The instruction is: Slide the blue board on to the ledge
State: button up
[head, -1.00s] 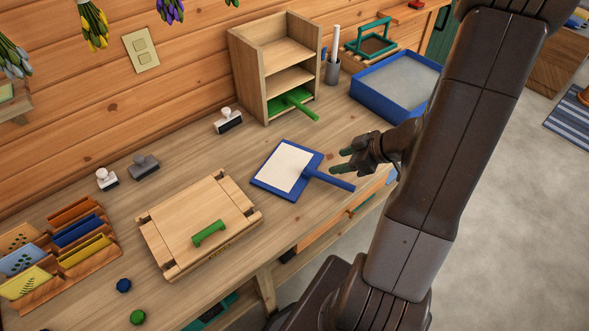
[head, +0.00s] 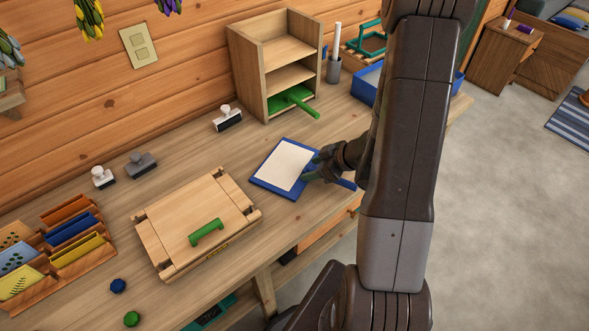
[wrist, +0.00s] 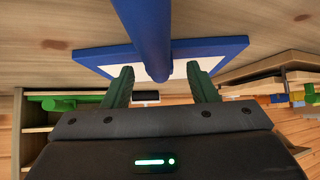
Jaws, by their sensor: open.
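The blue board (head: 270,189) lies flat on the workbench with a white sheet on it. Its blue handle (head: 347,184) points right, toward the front edge, partly hidden by my gripper. My gripper (head: 311,166) is open over the board's handle end. In the wrist view my gripper (wrist: 157,80) has one green finger on each side of the blue handle (wrist: 150,35), with gaps between. The wooden shelf unit (head: 244,78) stands behind the board. Its middle ledge (head: 290,78) is bare; a green board (head: 284,98) with its handle sticking out lies on the lower level.
A wooden press (head: 180,215) with a green handle lies left of the board. Stamps (head: 228,118) stand near the wall. A blue tray (head: 364,86) and a pen cup (head: 333,70) are to the right. Bare bench lies between the board and the shelf unit.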

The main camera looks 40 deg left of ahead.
jog(key=shift+a+f, duration=0.25)
grip_shut()
jog(key=shift+r, duration=0.1)
